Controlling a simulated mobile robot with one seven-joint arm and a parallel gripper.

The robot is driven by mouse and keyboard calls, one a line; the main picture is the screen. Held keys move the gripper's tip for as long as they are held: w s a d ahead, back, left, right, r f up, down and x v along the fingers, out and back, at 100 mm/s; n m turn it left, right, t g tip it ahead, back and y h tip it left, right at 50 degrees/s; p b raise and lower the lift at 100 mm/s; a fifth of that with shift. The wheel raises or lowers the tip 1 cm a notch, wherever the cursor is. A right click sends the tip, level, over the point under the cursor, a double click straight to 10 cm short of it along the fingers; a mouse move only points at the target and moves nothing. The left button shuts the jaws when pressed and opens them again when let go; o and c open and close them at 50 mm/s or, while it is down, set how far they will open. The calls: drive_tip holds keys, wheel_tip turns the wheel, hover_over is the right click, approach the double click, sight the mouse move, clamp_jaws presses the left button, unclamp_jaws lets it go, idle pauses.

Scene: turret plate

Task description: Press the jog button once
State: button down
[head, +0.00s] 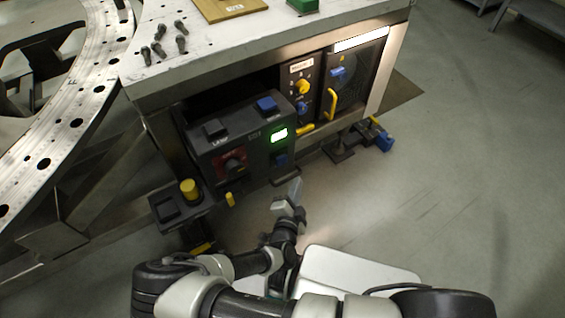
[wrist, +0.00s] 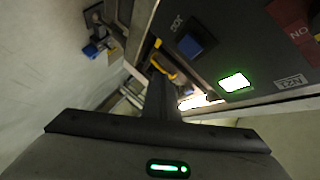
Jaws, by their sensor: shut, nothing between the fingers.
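The jog button is a square blue button (head: 281,160) on the front of the dark control box (head: 246,166), below a lit green display. In the wrist view the blue button (wrist: 192,45) sits beside a white label that seems to read JOG. My gripper (head: 296,187) is in front of and below the box's lower right part, apart from the button. Its fingers (wrist: 162,92) are shut and empty, and the button is up and to the right of them in the wrist view.
The green display (head: 279,135) and a red switch (head: 233,164) share the box front. A black button (head: 215,129) and another blue button (head: 267,104) are on its top. A pedestal with a yellow knob (head: 190,188) stands left.

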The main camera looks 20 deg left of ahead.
sight(286, 160)
drive_tip(key=w+a+b, duration=0.2)
drive_tip(key=w+a, duration=0.2)
drive_tip(key=shift+a, duration=0.35)
idle(1.9)
drive_tip(key=shift+w+a, duration=0.25)
drive_tip(key=shift+w+a+b, duration=0.35)
drive_tip(key=shift+w+a, duration=0.05)
drive_tip(key=shift+a, duration=0.15)
idle(0.9)
drive_tip(key=shift+d, duration=0.1)
drive_tip(key=shift+s+d+p, duration=0.65)
drive_tip(key=shift+s+d, duration=0.05)
drive_tip(key=shift+d, duration=0.05)
drive_tip(key=shift+s+d+p, duration=1.2)
drive_tip(key=shift+s+d, duration=0.45)
drive_tip(key=shift+d, duration=0.25)
